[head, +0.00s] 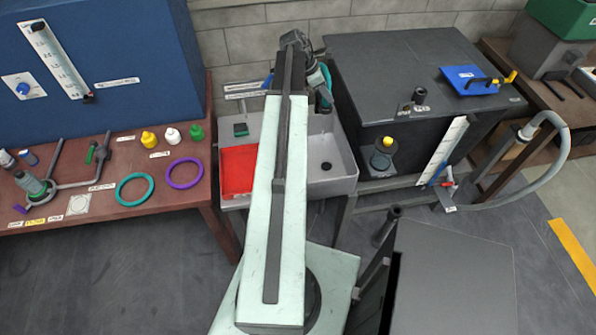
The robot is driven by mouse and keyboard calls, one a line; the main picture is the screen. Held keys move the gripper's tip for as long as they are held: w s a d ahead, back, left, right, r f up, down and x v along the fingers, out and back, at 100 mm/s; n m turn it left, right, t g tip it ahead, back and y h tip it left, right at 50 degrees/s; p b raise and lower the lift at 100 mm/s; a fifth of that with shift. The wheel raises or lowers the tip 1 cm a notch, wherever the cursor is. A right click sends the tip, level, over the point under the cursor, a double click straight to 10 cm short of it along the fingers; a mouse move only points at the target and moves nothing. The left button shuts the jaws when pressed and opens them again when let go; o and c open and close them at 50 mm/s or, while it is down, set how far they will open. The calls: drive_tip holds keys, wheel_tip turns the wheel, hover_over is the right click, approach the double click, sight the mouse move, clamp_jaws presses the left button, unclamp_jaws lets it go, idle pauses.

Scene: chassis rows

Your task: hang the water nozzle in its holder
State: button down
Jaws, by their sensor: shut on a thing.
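My gripper (323,101) is over the back of the grey sink (342,182), at the far end of my pale green arm. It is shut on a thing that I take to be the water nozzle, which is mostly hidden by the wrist. A curved blue piece (328,76) shows beside the wrist, and another blue bit (268,80) shows left of the arm; both could be part of its hose. I cannot make out the holder; my arm covers the middle of the sink's back edge.
A red tray (238,172) sits in the sink's left part. A brown table (190,211) with rings and small bottles stands left. A black cabinet (390,60) stands close on the right. A grey hose (560,150) loops at far right.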

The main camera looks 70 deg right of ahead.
drive_tip(key=shift+f, duration=0.2)
drive_tip(key=c, duration=1)
unclamp_jaws()
drive_tip(key=shift+c, duration=0.2)
drive_tip(key=p+v, duration=0.6)
drive_tip(key=v, duration=0.2)
drive_tip(key=shift+p, duration=0.3)
